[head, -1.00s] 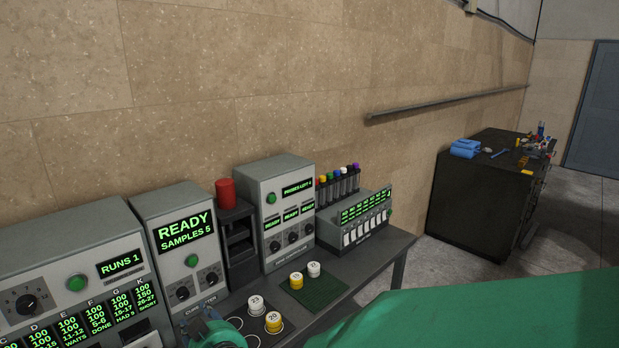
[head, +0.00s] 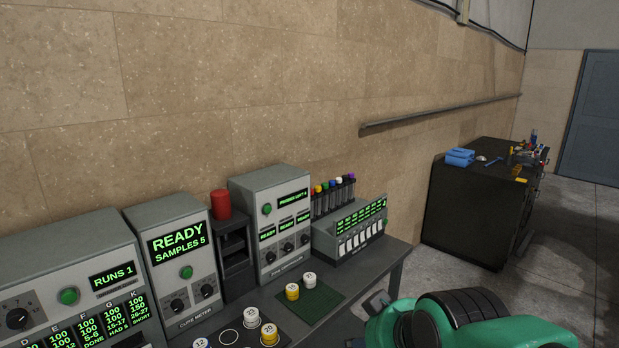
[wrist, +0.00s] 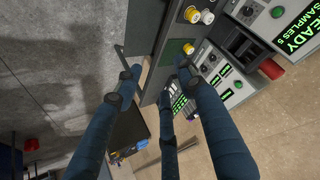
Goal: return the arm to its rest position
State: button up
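My green arm (head: 470,318) shows in the head view at the bottom right, in front of the bench's right end. My gripper (wrist: 155,80) shows in the wrist view as long dark blue fingers. They are spread apart with nothing visible between them, so it is open and empty. Its fingers are not clearly seen in the head view. The wrist view looks past the fingers to the bench, the instruments and the floor; no finger is clearly touching anything.
The bench (head: 393,272) carries a cure meter (head: 172,262), a probe unit (head: 272,215) and a tube rack (head: 350,238). Numbered sample pots (head: 292,291) stand on and beside a green mat (head: 312,306). A black cabinet (head: 465,212) stands at right. Floor between is clear.

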jog(key=s+d+m+g+h, duration=0.1)
jog(key=s+d+m+h, duration=0.1)
jog(key=s+d, duration=0.8)
jog(key=shift+s+d+r+g, duration=0.15)
jog(key=shift+s+r+g, duration=0.2)
jog(key=shift+s, duration=0.5)
